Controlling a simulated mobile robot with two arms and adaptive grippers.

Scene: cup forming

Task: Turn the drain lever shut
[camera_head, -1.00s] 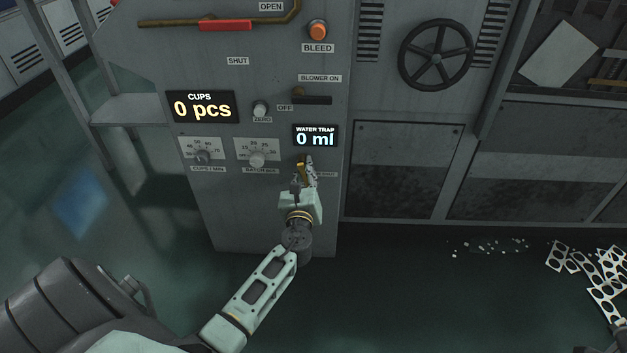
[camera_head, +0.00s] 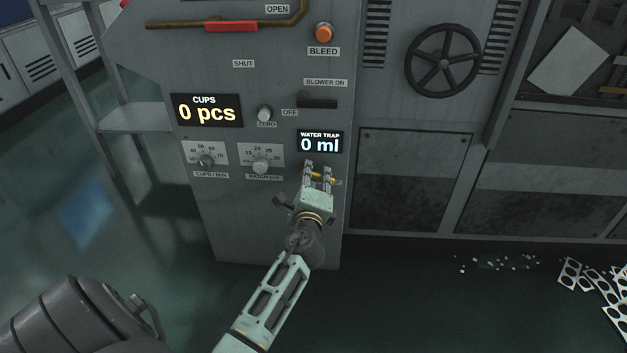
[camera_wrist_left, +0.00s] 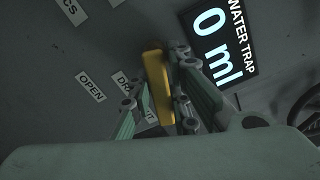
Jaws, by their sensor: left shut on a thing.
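The drain lever (camera_head: 322,179) is a small yellow bar on the grey machine panel, just below the water trap display (camera_head: 320,142), which reads 0 ml. In the head view my left gripper (camera_head: 318,174) is at the lever and covers much of it. In the left wrist view the yellow lever (camera_wrist_left: 158,86) lies between the fingers of my left gripper (camera_wrist_left: 160,100), which is shut on it. An OPEN label (camera_wrist_left: 90,87) and a partly covered drain label (camera_wrist_left: 122,84) show beside it. My right gripper is not in view.
The panel also has a cups display (camera_head: 207,110), two dials (camera_head: 205,161), a blower lever (camera_head: 318,101) and an orange bleed button (camera_head: 323,33). A handwheel (camera_head: 443,60) is at the right. Punched white scrap (camera_head: 590,277) lies on the floor.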

